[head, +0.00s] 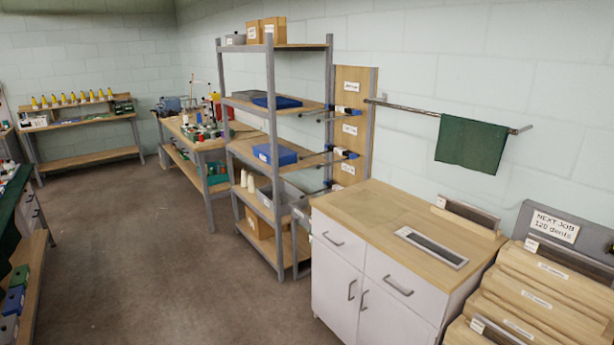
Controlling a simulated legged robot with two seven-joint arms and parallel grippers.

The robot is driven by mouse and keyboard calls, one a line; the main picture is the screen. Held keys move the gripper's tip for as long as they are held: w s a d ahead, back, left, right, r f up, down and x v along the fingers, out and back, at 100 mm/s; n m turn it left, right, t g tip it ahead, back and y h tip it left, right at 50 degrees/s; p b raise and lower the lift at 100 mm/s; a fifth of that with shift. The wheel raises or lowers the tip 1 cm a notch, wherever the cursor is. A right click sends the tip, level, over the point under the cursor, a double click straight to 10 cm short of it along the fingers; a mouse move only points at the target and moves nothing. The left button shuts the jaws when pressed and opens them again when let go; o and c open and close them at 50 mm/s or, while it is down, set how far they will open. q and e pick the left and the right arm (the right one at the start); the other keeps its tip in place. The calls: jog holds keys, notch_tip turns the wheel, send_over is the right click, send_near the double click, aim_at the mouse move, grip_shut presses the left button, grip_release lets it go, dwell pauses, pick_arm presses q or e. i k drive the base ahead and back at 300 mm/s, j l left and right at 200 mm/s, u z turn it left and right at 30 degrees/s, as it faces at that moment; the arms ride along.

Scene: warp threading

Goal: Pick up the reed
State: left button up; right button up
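Several reed-like pieces show at the right, and I cannot tell which one is the reed of the task. A long dark piece with a pale frame (432,247) lies flat on the wooden top of the white cabinet. A dark strip with a wooden base and a small white label (468,214) stands at the back of that top. More dark, labelled strips sit in a stepped wooden rack (545,290) at the right edge; their label text is too small to read. Neither of my grippers is in view.
A grey sign reading "NEXT JOB 120 dents" (556,226) stands behind the rack. A green cloth (472,143) hangs on a wall rail above the cabinet (340,205). Left of it stands a grey shelf unit (272,150). The floor (150,255) in the middle is clear.

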aim_at(482, 219)
jog(key=i+u, duration=0.5)
jog(key=i, duration=1.35)
jog(key=i+z, duration=0.2)
jog(key=i, duration=0.25)
jog(key=i+z, duration=0.2)
jog(key=i, duration=0.25)
jog(key=i+j+z, duration=0.2)
jog(key=i, duration=0.25)
jog(key=i+j+z, duration=0.2)
jog(key=i, duration=0.25)
jog(key=i+j+z, duration=0.2)
jog(key=i, duration=0.25)
jog(key=j, duration=0.1)
